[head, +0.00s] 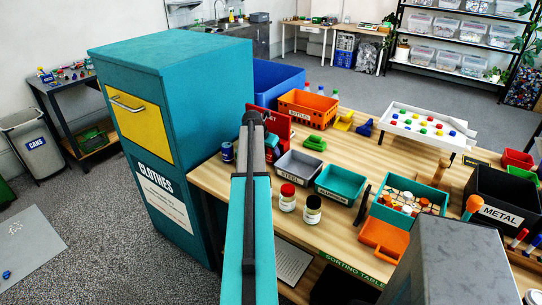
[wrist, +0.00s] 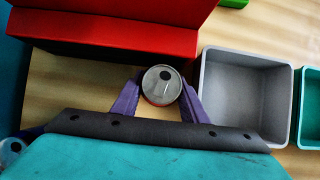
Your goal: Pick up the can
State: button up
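In the wrist view a can (wrist: 161,85) stands upright, its silver top facing the camera and a little red showing on its side. My gripper (wrist: 161,93) has one purple finger on each side of it. The fingers are at or very near the can's sides; I cannot tell whether they press on it. In the head view my arm hides this can and the fingers. A second, blue can (head: 227,151) stands near the table's left edge, left of my arm. It seems to show partly at the wrist view's lower left (wrist: 10,150).
A red bin (wrist: 120,35) is just beyond the can. A grey steel bin (wrist: 245,95) is close to my right finger, with a teal bin (wrist: 311,105) farther right. Two jars (head: 288,197) stand in front of these bins. The tall clothes bin (head: 185,90) is left of the table.

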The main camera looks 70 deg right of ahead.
jog(key=shift+r, duration=0.15)
jog(key=shift+r+b, duration=1.2)
jog(key=shift+r, duration=3.65)
jog(key=shift+s, duration=0.15)
